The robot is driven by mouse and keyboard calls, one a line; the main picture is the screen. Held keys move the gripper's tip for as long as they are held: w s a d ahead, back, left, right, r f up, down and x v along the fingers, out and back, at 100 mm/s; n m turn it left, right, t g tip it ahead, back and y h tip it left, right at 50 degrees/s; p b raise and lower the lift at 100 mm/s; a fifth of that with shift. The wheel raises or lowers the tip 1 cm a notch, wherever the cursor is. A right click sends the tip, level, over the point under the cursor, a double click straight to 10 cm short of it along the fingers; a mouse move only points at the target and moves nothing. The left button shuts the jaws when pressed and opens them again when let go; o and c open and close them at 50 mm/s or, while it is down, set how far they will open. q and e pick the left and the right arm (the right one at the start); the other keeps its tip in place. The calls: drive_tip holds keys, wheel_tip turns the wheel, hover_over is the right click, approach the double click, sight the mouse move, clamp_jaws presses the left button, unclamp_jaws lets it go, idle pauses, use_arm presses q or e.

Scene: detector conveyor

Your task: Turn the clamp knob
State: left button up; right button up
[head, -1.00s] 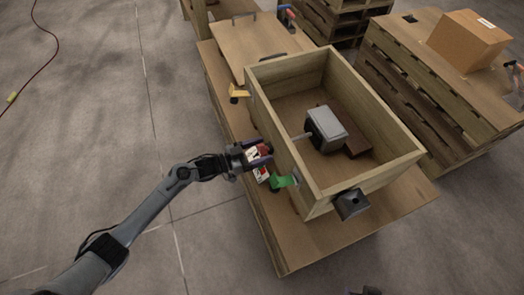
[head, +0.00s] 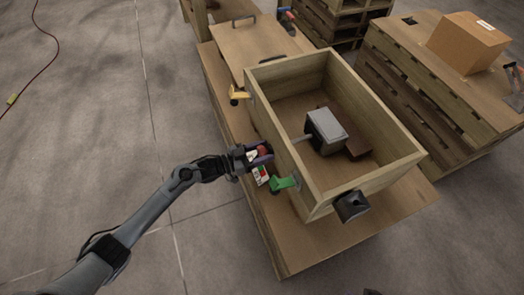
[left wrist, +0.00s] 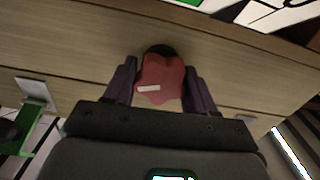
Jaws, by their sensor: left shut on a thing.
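The red clamp knob (left wrist: 162,80) with a small white mark sits on the side wall of the wooden crate (head: 400,163). It sits between the two purple-grey fingers of my left gripper (left wrist: 160,85) in the left wrist view, and the gripper is shut on it. In the head view, my left gripper (head: 262,154) is at the crate's left side, and a little red of the knob shows between its fingers. The knob's base is partly hidden. My right gripper is not clearly in view.
A green clamp part (head: 284,183) sticks out just right of the left gripper, and a yellow one (head: 238,93) farther back. A grey box (head: 327,128) lies inside the crate. A black fitting (head: 351,205) projects from its front wall. A cardboard box (head: 468,40) stands at right.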

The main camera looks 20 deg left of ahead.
use_arm(q)
drive_tip(key=m, duration=0.2)
drive_tip(key=shift+m, duration=0.4)
drive_tip(key=shift+s+d+m, duration=0.1)
drive_tip(key=shift+m, duration=1.3)
drive_tip(key=o, duration=0.9)
drive_tip(key=shift+o, duration=0.2)
drive_tip(key=shift+s, duration=0.1)
